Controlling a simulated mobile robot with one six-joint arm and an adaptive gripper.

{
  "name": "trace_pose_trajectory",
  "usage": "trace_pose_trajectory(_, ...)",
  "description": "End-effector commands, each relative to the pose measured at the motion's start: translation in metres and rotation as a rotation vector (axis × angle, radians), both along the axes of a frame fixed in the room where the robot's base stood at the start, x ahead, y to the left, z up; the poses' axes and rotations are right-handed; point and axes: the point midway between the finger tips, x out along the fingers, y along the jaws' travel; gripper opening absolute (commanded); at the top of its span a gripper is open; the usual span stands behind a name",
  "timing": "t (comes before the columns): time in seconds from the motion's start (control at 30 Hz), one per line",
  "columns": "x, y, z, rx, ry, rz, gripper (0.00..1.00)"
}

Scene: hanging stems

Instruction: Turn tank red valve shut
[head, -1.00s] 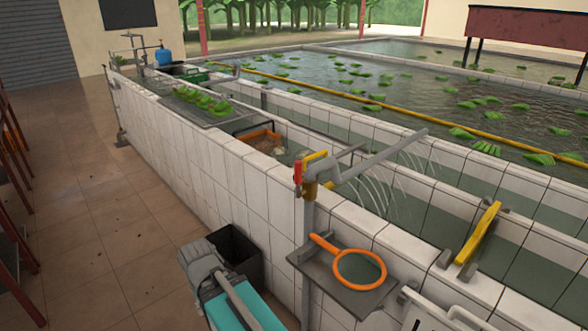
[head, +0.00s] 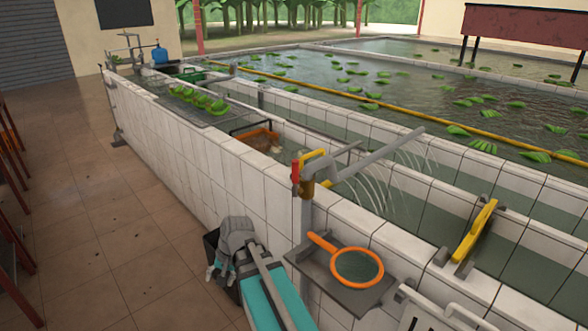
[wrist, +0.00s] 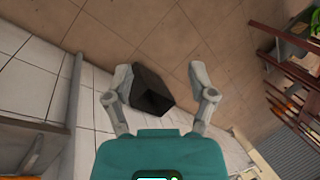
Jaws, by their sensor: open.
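The red valve handle (head: 295,172) points upright on the pipe fitting at the tank's near edge. A yellow lever (head: 312,156) sits just right of it, and a grey spout pipe beyond sprays thin streams of water into the tank (head: 350,215). My gripper (head: 222,272) is left of and below the valve, beside the tiled tank wall, apart from the pipe. In the wrist view my gripper (wrist: 158,72) is open and empty, its two fingers spread over the floor. The valve does not show in the wrist view.
A black bin (wrist: 153,90) stands on the floor against the wall, partly behind my gripper in the head view. A shelf (head: 335,283) with an orange hand net (head: 357,266) juts out below the valve. Open tiled floor (head: 90,210) lies to the left.

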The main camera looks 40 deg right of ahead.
Motion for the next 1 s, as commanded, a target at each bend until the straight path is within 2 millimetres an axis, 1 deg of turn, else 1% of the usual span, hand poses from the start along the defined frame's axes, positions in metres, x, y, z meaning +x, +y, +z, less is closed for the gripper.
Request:
trace_pose_trajectory(0.03,0.007,-0.012,0.003,0.046,-0.004,-0.072,0.72)
trace_pose_trajectory(0.2,0.023,-0.045,0.016,0.208,-0.012,-0.303,0.72)
trace_pose_trajectory(0.37,0.036,-0.080,0.032,0.371,-0.016,-0.513,0.72)
trace_pose_trajectory(0.53,0.046,-0.124,0.051,0.553,-0.017,-0.725,0.72)
trace_pose_trajectory(0.77,0.051,-0.192,0.081,0.820,-0.013,-0.990,0.72)
trace_pose_trajectory(0.97,0.045,-0.257,0.109,1.074,-0.006,-1.191,0.72)
trace_pose_trajectory(1.0,0.042,-0.271,0.115,1.128,-0.004,-1.226,0.72)
